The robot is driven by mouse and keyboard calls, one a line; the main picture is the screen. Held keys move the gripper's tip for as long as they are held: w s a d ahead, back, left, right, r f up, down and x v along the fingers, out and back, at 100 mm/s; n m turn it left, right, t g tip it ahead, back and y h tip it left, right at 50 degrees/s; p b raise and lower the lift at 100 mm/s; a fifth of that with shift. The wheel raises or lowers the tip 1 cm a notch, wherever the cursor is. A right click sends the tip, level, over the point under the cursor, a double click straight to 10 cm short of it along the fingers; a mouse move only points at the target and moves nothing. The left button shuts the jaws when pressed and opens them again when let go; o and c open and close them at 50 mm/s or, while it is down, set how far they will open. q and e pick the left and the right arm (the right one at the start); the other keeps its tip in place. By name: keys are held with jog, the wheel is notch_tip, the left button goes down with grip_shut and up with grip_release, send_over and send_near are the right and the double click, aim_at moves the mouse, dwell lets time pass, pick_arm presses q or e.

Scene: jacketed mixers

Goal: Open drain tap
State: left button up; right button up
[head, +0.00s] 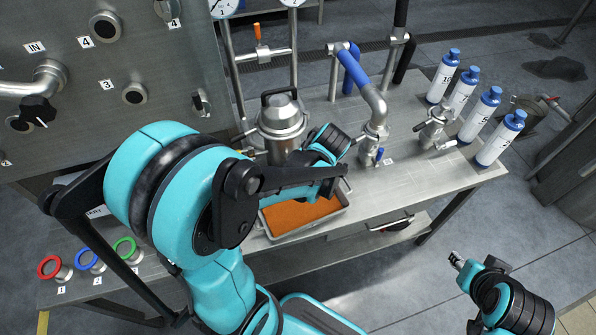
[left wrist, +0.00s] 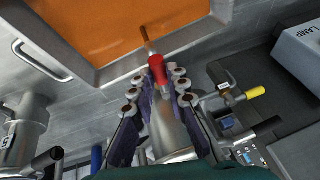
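A red-capped metal part (left wrist: 157,69), which looks like the drain tap's handle, shows in the left wrist view in front of the tray. A thin brown-orange rod (left wrist: 146,38) extends beyond it over the tray. My left gripper (left wrist: 155,85) has its purple-padded fingers spread on either side of the red part, with gaps visible; it looks open. In the head view my left arm hides this gripper and the tap. The jacketed mixer vessel (head: 282,122) stands upright behind my arm. My right gripper (head: 457,260) is off the table's front right, apart from everything; its fingers are too small to judge.
A grey tray (head: 273,237) of orange material sits below the mixer. Several blue-capped bottles (head: 487,112) stand at right on the bench. Red (head: 56,268), blue (head: 90,261) and green (head: 126,250) rings lie at left.

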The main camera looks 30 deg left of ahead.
pick_arm(q)
jog(key=o, duration=0.4)
jog(key=shift+o, duration=0.2)
jog(key=v, duration=1.2)
